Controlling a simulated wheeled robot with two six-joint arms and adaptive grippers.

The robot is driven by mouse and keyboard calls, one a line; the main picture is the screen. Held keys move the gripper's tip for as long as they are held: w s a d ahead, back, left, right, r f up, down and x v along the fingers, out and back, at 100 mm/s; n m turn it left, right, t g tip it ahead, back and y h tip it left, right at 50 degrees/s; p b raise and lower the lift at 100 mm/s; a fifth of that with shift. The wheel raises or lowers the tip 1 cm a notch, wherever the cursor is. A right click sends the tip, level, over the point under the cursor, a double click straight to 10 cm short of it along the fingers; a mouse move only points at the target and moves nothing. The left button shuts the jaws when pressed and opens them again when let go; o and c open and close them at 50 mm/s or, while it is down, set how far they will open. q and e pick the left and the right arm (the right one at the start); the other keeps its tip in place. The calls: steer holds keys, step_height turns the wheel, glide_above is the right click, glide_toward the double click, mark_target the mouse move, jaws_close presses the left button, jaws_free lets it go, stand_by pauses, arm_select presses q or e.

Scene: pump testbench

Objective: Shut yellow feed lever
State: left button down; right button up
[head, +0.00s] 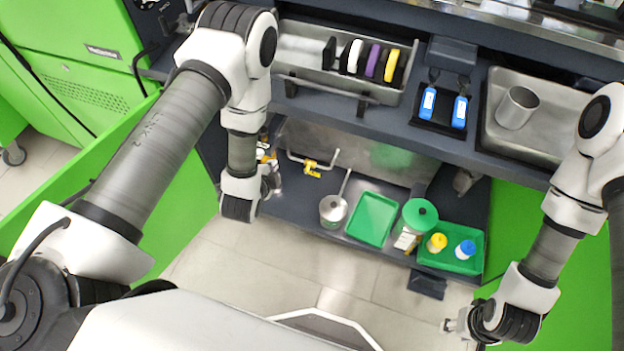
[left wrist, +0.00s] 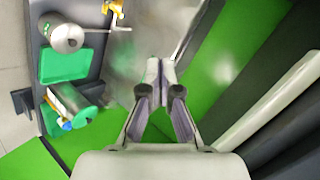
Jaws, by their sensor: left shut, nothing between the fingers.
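A yellow lever (head: 312,169) sits on a thin metal pipe at the back of the lower shelf. In the left wrist view a yellow lever (left wrist: 113,9) shows at the top edge, partly cut off. More yellow fittings (head: 264,155) show further left, partly hidden by my left arm. My left gripper (head: 272,178) is left of the lever on the pipe and apart from it, mostly hidden behind its wrist. In the left wrist view its fingers (left wrist: 160,70) are shut and empty. My right gripper (head: 452,325) is low at the right, far from the lever; its fingers are unclear.
On the lower shelf stand a metal pot with a long handle (head: 333,208), an empty green tray (head: 371,219), a green-topped container (head: 420,215) and a green tray with bottles (head: 466,265). The upper counter (head: 400,118) overhangs the shelf. Open floor lies in front.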

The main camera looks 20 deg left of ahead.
arm_select(q)
steer(key=w+d+f+m+t+b, duration=0.25)
steer(key=w+f+b, duration=0.25)
steer(key=f+b, duration=0.25)
steer(key=w+d+f+m+t+b, duration=0.1)
steer(key=w+f+m+t+b, duration=0.3)
steer(key=f+b, duration=0.3)
steer(key=h+b, duration=0.1)
steer(key=b, duration=1.5)
glide_toward(308, 168)
steer(key=s+d+f, duration=0.2)
steer(key=s+d, duration=0.1)
steer(key=d, duration=0.3)
steer(key=w+a+r+b, duration=0.1)
steer(key=w+a+b, duration=0.3)
steer(key=w, duration=0.7)
steer(key=shift+r+t+b, duration=0.25)
steer(key=shift+t+b, duration=0.1)
steer(key=shift+b, duration=0.5)
arm_select(e)
step_height(308, 168, down, 39)
arm_select(q)
steer(key=shift+m, duration=0.25)
